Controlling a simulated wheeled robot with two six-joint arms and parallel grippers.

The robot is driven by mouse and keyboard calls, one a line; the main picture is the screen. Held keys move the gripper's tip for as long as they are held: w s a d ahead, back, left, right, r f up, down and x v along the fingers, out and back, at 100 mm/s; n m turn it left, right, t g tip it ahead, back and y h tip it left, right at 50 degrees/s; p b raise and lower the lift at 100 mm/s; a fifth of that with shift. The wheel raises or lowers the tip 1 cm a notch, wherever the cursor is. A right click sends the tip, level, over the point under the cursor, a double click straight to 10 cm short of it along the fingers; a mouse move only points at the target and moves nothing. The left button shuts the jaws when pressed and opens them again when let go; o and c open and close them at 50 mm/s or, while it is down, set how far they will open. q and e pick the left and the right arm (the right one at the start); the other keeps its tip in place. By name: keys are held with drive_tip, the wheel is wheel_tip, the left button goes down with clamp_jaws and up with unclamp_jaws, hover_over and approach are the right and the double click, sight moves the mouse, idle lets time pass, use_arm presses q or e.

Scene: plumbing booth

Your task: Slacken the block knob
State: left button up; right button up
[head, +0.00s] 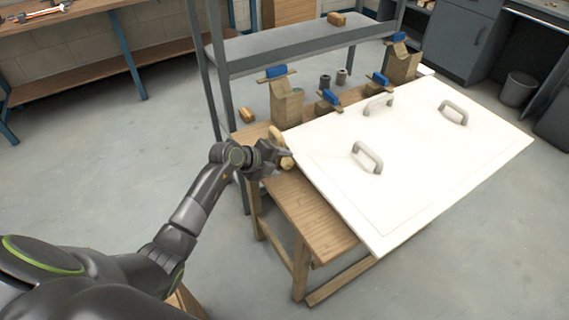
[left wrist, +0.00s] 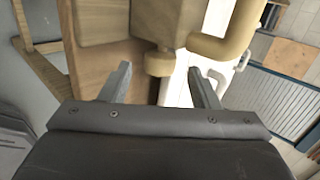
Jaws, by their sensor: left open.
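In the left wrist view, the tan block knob (left wrist: 160,64) is a small round knob on a short stem under a wooden block (left wrist: 130,18). My left gripper (left wrist: 160,76) is open, with one finger on each side of the knob and visible gaps between. In the head view, my left gripper (head: 288,153) is at the left edge of the white panel, beside the tan block parts (head: 277,134); it partly hides them there. My right gripper is in neither view.
The white panel (head: 430,160) with several grey handles lies on the wooden bench (head: 312,215). Wooden blocks with blue-topped clamps (head: 287,105) stand along its far side. A grey shelf rack (head: 290,52) rises behind. A tan curved piece (left wrist: 237,35) is close to the right finger.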

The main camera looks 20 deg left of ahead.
sight(283, 166)
use_arm(q)
drive_tip(key=shift+x, duration=0.95)
drive_tip(key=shift+w+d+f, duration=0.2)
drive_tip(key=shift+w+f, duration=0.05)
drive_tip(key=shift+w, duration=0.05)
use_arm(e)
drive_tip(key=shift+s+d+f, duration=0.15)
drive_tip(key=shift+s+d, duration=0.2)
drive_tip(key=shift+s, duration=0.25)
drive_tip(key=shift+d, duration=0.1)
use_arm(q)
drive_tip(key=c, duration=1)
drive_tip(key=shift+s+f+b, duration=0.1)
drive_tip(key=shift+f+b, duration=0.1)
drive_tip(key=shift+b, duration=0.2)
drive_tip(key=t+h+b, duration=0.1)
drive_tip(key=t+b, duration=0.1)
drive_tip(key=b, duration=0.1)
drive_tip(key=shift+a+f+t+h, duration=0.1)
drive_tip(key=shift+f+t+h, duration=0.2)
drive_tip(key=shift+f+h, duration=0.1)
drive_tip(key=shift+r+t+h+b, duration=0.3)
drive_tip(key=shift+t+b, duration=0.1)
drive_tip(key=shift+b, duration=0.4)
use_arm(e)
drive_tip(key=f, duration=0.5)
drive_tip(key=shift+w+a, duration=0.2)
